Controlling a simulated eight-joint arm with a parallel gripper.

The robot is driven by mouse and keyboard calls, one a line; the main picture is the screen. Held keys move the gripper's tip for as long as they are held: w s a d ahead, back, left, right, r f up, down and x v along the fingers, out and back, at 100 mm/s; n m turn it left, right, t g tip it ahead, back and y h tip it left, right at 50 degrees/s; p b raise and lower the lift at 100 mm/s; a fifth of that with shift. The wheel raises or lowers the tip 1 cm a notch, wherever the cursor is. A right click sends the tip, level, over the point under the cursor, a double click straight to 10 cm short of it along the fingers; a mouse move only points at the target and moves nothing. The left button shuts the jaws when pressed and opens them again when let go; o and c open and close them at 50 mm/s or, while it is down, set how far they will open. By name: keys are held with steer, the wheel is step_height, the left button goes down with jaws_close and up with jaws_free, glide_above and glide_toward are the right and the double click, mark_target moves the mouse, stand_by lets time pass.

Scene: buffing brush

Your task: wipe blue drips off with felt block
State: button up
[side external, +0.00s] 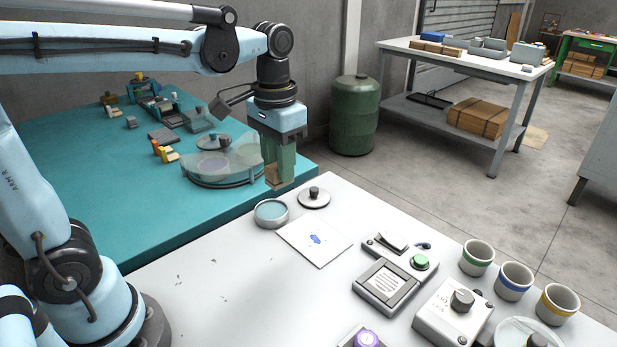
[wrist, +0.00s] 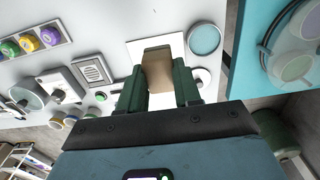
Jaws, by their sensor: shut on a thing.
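My gripper (side external: 281,176) has green fingers and is shut on a tan felt block (side external: 271,174). In the wrist view the felt block (wrist: 157,76) sits between the two fingers of my gripper (wrist: 159,92). A white square plate (side external: 300,249) lies on the pale table with blue drips (side external: 315,239) near its middle. The block is held up, apart from the drips in the side view. In the wrist view the plate (wrist: 136,48) shows behind the block, and the drips are hidden there.
A round dish with teal contents (side external: 271,213) and a knobbed lid (side external: 314,197) stand beside the plate. A panel with a green button (side external: 419,262) and several striped cups (side external: 477,257) are to its right. A teal table (side external: 90,220) with a clear-covered turntable (side external: 222,165) lies behind.

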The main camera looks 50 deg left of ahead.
steer(key=shift+w+d+f+m, duration=1.05)
steer(key=shift+f+m, duration=0.4)
steer(key=shift+f, duration=0.85)
steer(key=shift+w+d+f+m, duration=1.1)
steer(key=shift+f+m, duration=0.4)
steer(key=shift+f, duration=0.75)
steer(key=shift+w+d+f+m, duration=0.9)
steer(key=shift+w+f+m, duration=0.4)
steer(key=shift+f, duration=1)
step_height(320, 180, down, 3)
steer(key=shift+s+a+r, duration=0.1)
steer(key=shift+r, duration=0.05)
steer(key=shift+a+r, duration=0.2)
steer(key=shift+a, duration=0.25)
steer(key=shift+c, duration=0.4)
steer(key=shift+a+f, duration=0.2)
steer(key=shift+a, duration=0.95)
steer(key=shift+a+r, duration=0.1)
steer(key=shift+a, duration=1.85)
steer(key=shift+d, duration=3.5)
steer(key=shift+d+r, duration=0.1)
steer(key=shift+d, duration=0.15)
step_height(320, 180, up, 8)
steer(key=shift+a+f, duration=0.1)
steer(key=shift+f, duration=0.15)
